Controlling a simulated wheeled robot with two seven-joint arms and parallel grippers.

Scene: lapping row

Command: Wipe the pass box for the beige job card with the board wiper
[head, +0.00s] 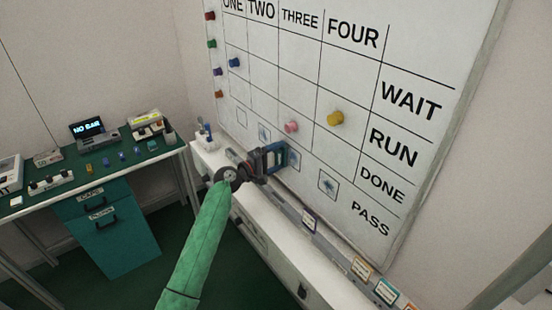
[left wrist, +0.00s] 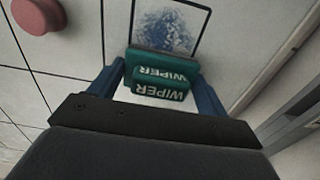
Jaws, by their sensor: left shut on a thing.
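My left gripper (head: 280,156) is at the lower part of the whiteboard, under the pink magnet (head: 291,127). In the left wrist view its blue fingers (left wrist: 164,92) are shut on the teal board wiper (left wrist: 160,62), marked WIPER. The wiper is at the lower edge of a black-framed pass box (left wrist: 170,22) filled with blue-grey scribble; I cannot tell whether it touches the board. Another scribbled pass box (head: 328,184) shows under column FOUR. Job cards lie along the ledge; one with an orange-beige border (head: 361,268) may be the beige card. My right gripper is out of view.
The whiteboard (head: 350,80) has a yellow magnet (head: 335,118) and several others at its left. A narrow ledge (head: 290,207) runs below it above a white cabinet. A green-topped desk (head: 100,168) with a laptop (head: 88,130) stands at the left.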

